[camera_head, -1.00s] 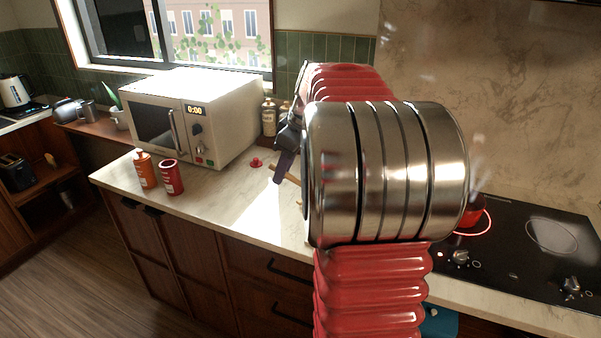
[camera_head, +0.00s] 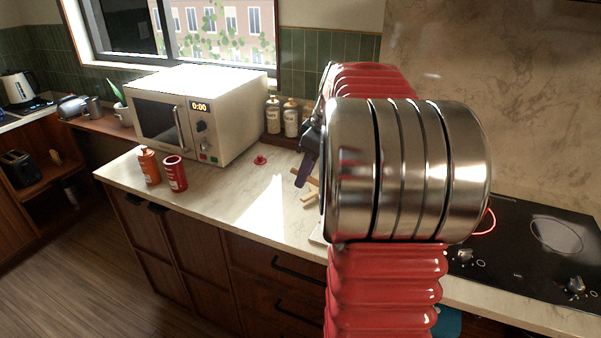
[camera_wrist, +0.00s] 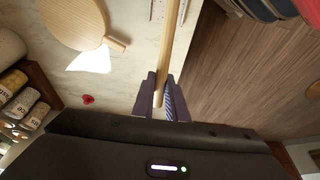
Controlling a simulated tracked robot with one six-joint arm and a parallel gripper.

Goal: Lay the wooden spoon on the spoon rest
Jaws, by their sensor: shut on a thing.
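My gripper (camera_wrist: 162,100) is shut on the handle of the wooden spoon (camera_wrist: 168,50) in the wrist view. The handle runs from between the fingers to the top edge; the bowl end is out of view. In the head view my gripper (camera_head: 307,155) is partly hidden by my own arm, over the counter, with a short piece of pale wood beside it. I cannot make out the spoon rest for sure in either view.
A round wooden board (camera_wrist: 72,18) lies on the counter in the wrist view. The cooktop (camera_head: 530,250) is right, one ring glowing red.

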